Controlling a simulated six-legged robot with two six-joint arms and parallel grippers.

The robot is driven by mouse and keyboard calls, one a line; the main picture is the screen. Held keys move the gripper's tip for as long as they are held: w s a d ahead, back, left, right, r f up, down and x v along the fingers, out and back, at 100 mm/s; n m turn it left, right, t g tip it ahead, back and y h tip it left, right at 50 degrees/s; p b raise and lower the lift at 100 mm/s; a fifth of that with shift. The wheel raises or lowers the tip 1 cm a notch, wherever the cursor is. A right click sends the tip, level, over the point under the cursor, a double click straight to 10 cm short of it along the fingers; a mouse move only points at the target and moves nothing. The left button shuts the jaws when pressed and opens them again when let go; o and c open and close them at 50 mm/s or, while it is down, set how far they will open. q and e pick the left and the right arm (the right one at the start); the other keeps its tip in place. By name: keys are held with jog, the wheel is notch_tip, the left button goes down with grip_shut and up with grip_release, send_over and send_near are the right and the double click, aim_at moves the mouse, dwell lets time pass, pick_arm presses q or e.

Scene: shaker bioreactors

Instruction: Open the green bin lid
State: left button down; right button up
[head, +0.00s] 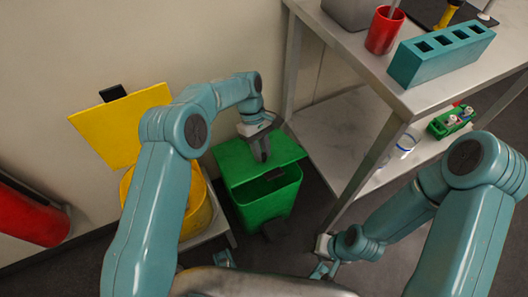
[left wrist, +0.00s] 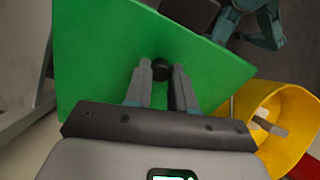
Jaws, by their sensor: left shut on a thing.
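The green bin (head: 268,207) stands on the floor between the yellow bin and the metal table. Its green lid (head: 235,165) lies over the top, and a dark gap shows below the lid's front right edge. The lid fills much of the left wrist view (left wrist: 105,50). My left gripper (head: 262,153) is over the lid.
A yellow bin (head: 197,215) with its yellow lid (head: 115,128) raised stands left of the green bin. The metal table (head: 350,45) is close on the right, carrying a red cup (head: 384,30) and a teal rack (head: 440,55). A red cylinder (head: 30,215) is at the far left.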

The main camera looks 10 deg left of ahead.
pick_arm(q)
jog(key=shift+w+a+r, duration=0.2)
jog(key=shift+w+r, duration=0.05)
jog(key=shift+w, duration=0.1)
jog(key=shift+w+a+r+g+h, duration=0.2)
jog(key=shift+w+r+g+h, duration=0.1)
jog(key=shift+w+r+g, duration=0.1)
jog(key=shift+w+a+r+g+h+b, duration=0.3)
jog(key=shift+w+r+b, duration=0.05)
jog(key=shift+r+b, duration=0.2)
